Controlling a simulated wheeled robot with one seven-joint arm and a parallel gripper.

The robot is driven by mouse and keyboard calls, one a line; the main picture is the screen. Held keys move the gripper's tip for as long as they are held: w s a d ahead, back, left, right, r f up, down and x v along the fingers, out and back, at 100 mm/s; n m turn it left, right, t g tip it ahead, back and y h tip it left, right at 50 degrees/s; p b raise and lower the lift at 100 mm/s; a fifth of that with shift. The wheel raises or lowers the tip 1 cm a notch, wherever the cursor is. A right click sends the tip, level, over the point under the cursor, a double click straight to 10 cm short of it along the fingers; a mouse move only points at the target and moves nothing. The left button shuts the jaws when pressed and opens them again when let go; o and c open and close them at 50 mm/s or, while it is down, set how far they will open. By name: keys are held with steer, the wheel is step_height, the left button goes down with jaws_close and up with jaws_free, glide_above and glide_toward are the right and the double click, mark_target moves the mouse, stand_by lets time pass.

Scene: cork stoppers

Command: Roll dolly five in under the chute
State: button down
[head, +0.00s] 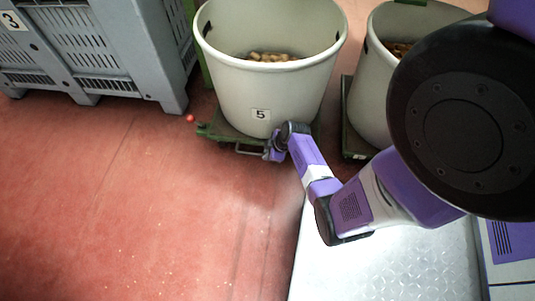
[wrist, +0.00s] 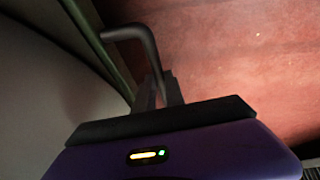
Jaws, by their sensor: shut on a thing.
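A pale round bin (head: 262,88) labelled 5 stands upright on a green dolly (head: 222,130). Cork stoppers (head: 272,57) lie low inside it. A thin pull handle (head: 247,152) sticks out from the dolly's near side. My gripper (head: 275,148) is at the right end of this handle, and in the wrist view my gripper (wrist: 158,90) is shut on the bent dark handle bar (wrist: 128,33). The dolly's green edge (wrist: 100,45) runs beside it. A red knob (head: 190,118) sits at the dolly's left corner. I cannot make out a chute.
A grey slatted crate (head: 120,50) labelled 3 stands close on the left. A second pale bin (head: 372,95) with corks stands on another green dolly (head: 352,140) just to the right, with a narrow gap. The red floor (head: 130,220) is open at front left.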

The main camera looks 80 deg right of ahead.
steer(key=c, duration=1.4)
jaws_free()
steer(key=shift+d+r, duration=0.1)
steer(key=shift+d, duration=0.3)
steer(key=shift+a, duration=0.1)
steer(key=shift+s+a+r+p, duration=0.15)
steer(key=shift+r+p, duration=0.2)
steer(key=shift+r, duration=0.05)
steer(key=d+p+v, duration=0.1)
steer(key=p+v, duration=0.2)
steer(key=v, duration=0.3)
steer(key=shift+s+a+r+p, duration=0.25)
steer(key=shift+a+r+p, duration=0.1)
steer(key=shift+a, duration=0.15)
